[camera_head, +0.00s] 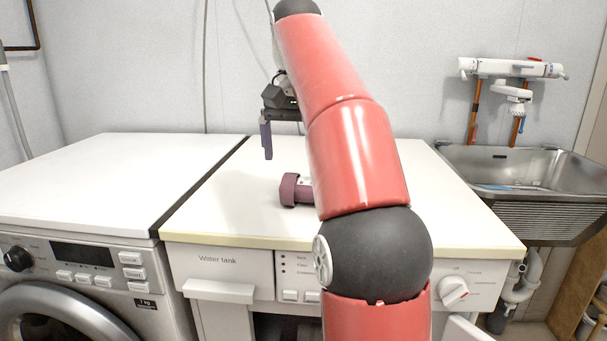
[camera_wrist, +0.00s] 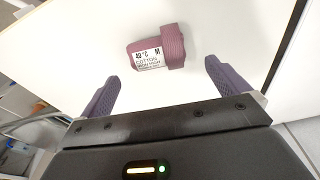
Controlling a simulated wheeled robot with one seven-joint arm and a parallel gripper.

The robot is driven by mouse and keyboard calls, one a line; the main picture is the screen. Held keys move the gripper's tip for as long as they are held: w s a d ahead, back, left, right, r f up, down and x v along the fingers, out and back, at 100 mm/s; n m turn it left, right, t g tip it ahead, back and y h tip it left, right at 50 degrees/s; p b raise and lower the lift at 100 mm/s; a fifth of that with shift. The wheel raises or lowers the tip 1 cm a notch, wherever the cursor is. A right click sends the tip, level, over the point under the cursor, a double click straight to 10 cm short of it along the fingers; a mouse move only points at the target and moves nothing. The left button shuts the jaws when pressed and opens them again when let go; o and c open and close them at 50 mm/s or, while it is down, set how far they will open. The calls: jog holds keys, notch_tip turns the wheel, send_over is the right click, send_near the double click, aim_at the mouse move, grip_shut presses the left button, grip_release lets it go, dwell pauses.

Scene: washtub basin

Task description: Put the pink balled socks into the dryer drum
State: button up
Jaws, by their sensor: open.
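The pink balled socks (camera_head: 291,190) lie on the white top of the dryer (camera_head: 235,205), partly hidden behind my red arm in the head view. In the wrist view the socks (camera_wrist: 158,50) show a white label and lie beyond the fingertips, roughly centred between them. My gripper (camera_wrist: 162,78) is open and empty. In the head view my gripper (camera_head: 267,140) is above the dryer top, up and to the left of the socks, apart from them. The dryer's drum is hidden; only a dark opening shows low at the front, mostly behind my arm.
A washing machine (camera_head: 110,180) stands left of the dryer, its top level with it. A metal sink (camera_head: 520,165) with a wall tap (camera_head: 512,70) is at the right. A white door edge (camera_head: 462,328) shows low at the dryer's front right. The dryer top is otherwise clear.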

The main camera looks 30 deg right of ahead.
aim_at(304, 178)
jog(key=shift+s+a, duration=0.1)
jog(key=shift+a, duration=0.05)
jog(key=shift+f, duration=1.25)
jog(key=f, duration=0.1)
jog(key=f+b, duration=0.1)
jog(key=f, duration=0.1)
jog(key=d+f+b, duration=0.1)
jog(key=f, duration=0.1)
jog(key=shift+w+d+f, duration=0.1)
jog(key=shift+w, duration=0.2)
